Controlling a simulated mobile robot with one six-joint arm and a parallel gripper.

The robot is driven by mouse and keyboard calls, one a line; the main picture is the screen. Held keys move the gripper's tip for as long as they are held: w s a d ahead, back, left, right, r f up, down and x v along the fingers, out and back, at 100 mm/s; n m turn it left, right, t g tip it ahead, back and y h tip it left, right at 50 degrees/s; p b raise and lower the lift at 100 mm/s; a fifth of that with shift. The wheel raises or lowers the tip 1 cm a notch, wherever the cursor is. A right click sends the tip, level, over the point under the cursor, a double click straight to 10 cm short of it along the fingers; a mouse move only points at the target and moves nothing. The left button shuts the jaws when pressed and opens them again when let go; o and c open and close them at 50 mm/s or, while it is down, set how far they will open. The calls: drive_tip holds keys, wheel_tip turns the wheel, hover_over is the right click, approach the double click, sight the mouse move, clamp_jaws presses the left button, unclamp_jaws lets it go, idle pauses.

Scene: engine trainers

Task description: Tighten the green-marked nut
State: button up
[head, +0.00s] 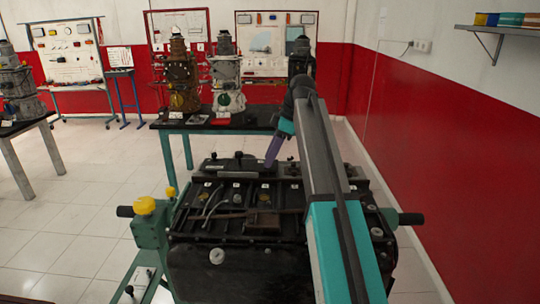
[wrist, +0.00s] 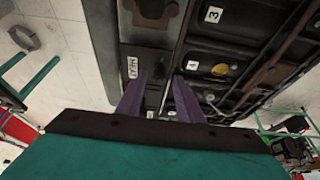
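The dark engine block (head: 225,255) sits on a green stand, with numbered white labels on its top. My gripper (head: 270,163) points down over the far part of the engine top. The engine top (wrist: 215,45) lies beyond the fingers, with labels "3" and "4" and a small round yellowish part (wrist: 220,70). I cannot tell whether the fingertips touch the engine.
A yellow knob (head: 144,205) and black handles (head: 411,219) stick out at the stand's sides. A dark-topped table (head: 215,121) with engine trainers stands behind. A red and white wall (head: 450,150) runs along the right.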

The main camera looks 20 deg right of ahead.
drive_tip(key=shift+a+f, duration=0.1)
drive_tip(key=shift+f, duration=0.15)
clamp_jaws()
